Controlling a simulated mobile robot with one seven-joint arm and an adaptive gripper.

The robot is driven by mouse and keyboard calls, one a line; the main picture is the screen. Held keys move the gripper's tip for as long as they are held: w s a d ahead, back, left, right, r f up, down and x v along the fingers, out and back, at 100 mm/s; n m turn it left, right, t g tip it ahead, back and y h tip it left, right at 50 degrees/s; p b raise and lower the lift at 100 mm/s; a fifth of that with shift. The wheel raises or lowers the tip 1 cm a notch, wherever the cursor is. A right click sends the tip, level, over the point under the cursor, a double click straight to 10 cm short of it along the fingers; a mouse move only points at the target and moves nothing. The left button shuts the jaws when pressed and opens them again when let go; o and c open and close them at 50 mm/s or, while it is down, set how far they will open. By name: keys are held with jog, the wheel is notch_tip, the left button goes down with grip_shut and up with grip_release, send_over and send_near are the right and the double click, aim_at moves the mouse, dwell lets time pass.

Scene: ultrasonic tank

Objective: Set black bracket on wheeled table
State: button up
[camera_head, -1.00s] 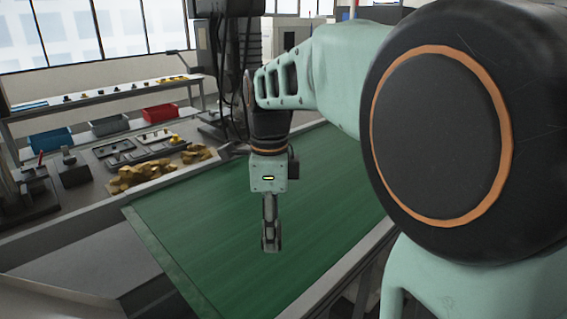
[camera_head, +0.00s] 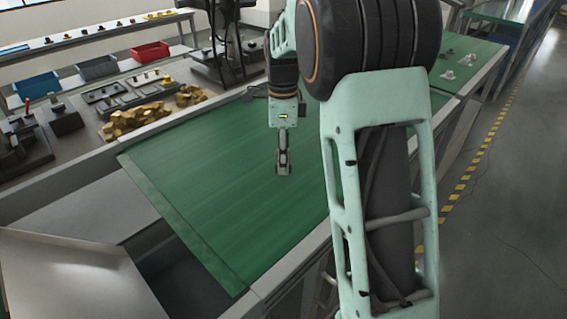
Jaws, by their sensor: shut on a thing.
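My gripper (camera_head: 283,170) points down above the green conveyor belt (camera_head: 215,190), near the middle of the picture. Its fingers are shut on a small dark piece, which fits the black bracket; its shape is mostly hidden by the fingers. The gripper and piece look to be in the air over the belt; the height is hard to tell. A pale metal surface (camera_head: 75,285) fills the bottom left corner. I see no wheels under it, so I cannot tell whether it is the wheeled table.
Gold-coloured lumps (camera_head: 135,118) and black trays (camera_head: 125,92) lie on the grey bench beyond the belt. Red (camera_head: 150,52), grey (camera_head: 97,68) and blue (camera_head: 37,88) bins stand behind. Open floor with a yellow-black stripe (camera_head: 463,185) lies at right.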

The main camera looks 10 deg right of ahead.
aim_at(285, 177)
jog(key=shift+w+d+f, duration=0.3)
jog(key=shift+w+f, duration=0.35)
jog(key=shift+f, duration=0.15)
jog(key=shift+w+d+f, duration=0.1)
jog(key=shift+w+f, duration=0.05)
jog(key=shift+f, duration=0.75)
jog(key=shift+w+f, duration=0.1)
jog(key=shift+f, duration=0.8)
jog(key=shift+f, duration=0.1)
jog(key=shift+f, duration=0.15)
jog(key=o, duration=1.3)
jog(key=shift+o, duration=0.2)
notch_tip(285, 177, up, 12)
jog(key=shift+r+p, duration=0.25)
jog(key=shift+p, duration=0.05)
